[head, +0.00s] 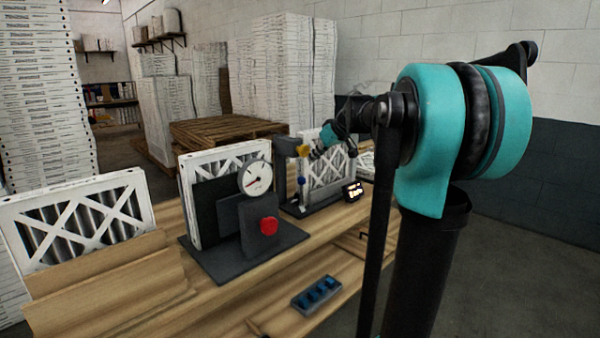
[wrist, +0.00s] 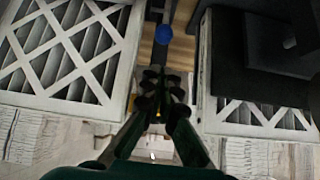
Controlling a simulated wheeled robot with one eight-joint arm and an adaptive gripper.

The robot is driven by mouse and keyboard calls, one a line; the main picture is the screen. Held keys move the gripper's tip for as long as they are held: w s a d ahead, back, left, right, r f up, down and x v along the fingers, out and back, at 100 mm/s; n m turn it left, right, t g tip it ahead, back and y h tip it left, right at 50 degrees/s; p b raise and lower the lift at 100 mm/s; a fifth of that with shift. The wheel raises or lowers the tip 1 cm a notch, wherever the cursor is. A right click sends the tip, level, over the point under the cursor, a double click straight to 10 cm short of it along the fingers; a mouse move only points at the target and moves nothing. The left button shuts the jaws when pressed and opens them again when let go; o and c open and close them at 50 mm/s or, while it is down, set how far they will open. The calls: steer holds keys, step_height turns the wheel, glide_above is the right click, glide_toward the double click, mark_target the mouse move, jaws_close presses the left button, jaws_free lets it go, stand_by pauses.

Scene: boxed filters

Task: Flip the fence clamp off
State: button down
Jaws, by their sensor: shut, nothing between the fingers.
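The fence clamp seems to be the dark upright lever with a blue knob (head: 301,181) at the far fixture on the bench. The blue knob (wrist: 163,34) also shows in the wrist view, past my fingertips, on a dark bar. My gripper (head: 314,154) is above the far fixture, close to a white-framed filter (head: 336,172). In the wrist view my gripper (wrist: 162,78) has its fingers together and empty, pointing into the gap between two filters. It appears apart from the knob. Whether the clamp is on or off I cannot tell.
A small lit display (head: 353,191) stands beside the far fixture. A blue-switch box (head: 316,294) sits lower in front. Another filter (head: 80,220) leans at left.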

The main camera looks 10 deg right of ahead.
steer(key=x, duration=1)
steer(key=shift+s, duration=0.1)
stand_by(0.3)
